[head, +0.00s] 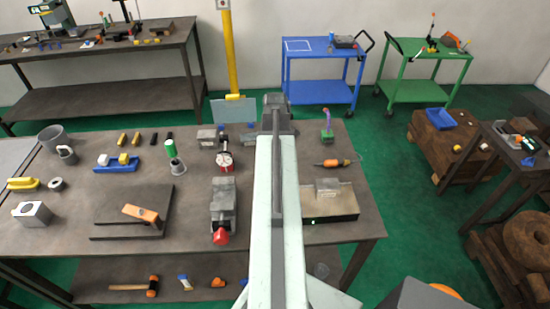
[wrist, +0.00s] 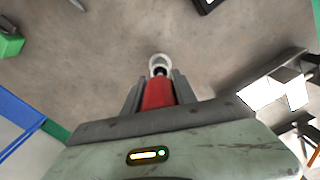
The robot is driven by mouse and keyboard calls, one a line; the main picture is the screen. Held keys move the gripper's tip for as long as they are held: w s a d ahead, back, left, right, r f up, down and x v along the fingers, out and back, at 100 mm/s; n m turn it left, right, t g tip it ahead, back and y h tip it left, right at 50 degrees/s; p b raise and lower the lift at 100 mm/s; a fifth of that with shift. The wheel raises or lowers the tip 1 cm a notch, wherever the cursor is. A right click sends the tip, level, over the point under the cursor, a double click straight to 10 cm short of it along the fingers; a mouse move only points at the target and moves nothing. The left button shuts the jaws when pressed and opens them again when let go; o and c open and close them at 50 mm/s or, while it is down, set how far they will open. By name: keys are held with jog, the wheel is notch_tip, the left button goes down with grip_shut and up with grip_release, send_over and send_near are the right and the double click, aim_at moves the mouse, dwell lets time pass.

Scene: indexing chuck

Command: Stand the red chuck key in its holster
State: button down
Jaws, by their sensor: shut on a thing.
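In the wrist view, my gripper (wrist: 158,88) is shut on the red chuck key (wrist: 158,94), whose red part lies between the two grey fingers. Just beyond the fingertips is a pale round ring (wrist: 160,63) with a dark centre. I cannot tell whether it is part of the key or a thing below it, nor whether the key touches it. The brown-grey worktop (wrist: 110,45) is behind. In the head view my own arm hides the gripper and key. I cannot pick out the holster with certainty in either view.
The head view shows a vise (head: 223,197) and a red-and-white dial tool (head: 224,160) left of my arm. A blue trolley (head: 325,70) stands beyond the bench.

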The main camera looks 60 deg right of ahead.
jog(key=shift+f+b, duration=0.8)
jog(key=shift+f, duration=0.15)
jog(key=c, duration=0.9)
grip_release()
jog(key=shift+r, duration=0.1)
notch_tip(320, 180, up, 8)
jog(key=p, duration=0.8)
